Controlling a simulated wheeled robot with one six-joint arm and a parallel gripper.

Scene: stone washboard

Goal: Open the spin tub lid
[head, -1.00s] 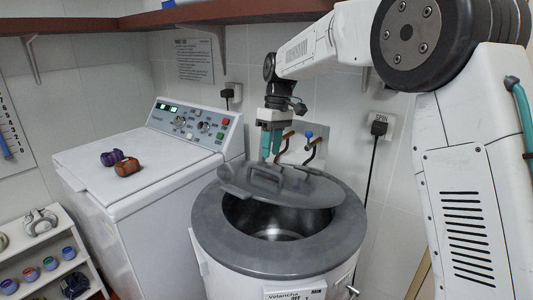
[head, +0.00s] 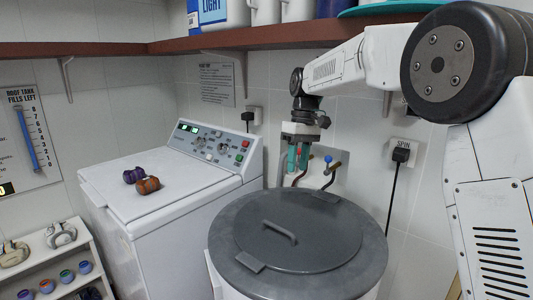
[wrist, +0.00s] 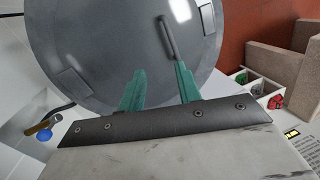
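The spin tub (head: 232,288) stands at the lower middle of the head view. Its round grey lid (head: 325,232) lies flat over the opening, so the drum inside is hidden. A bar handle (head: 280,231) stands up from the lid, and a small flat tab (head: 249,262) sits at its near edge. My gripper (head: 298,168) hangs above the back of the tub, clear of the handle. In the wrist view its two teal fingers (wrist: 160,80) are apart with nothing between them. The handle (wrist: 167,38) shows beyond the fingertips, over the lid (wrist: 125,40).
Taps (head: 329,170) and a spin socket (head: 402,152) are on the wall behind. A red-brown shelf (head: 250,37) runs above.

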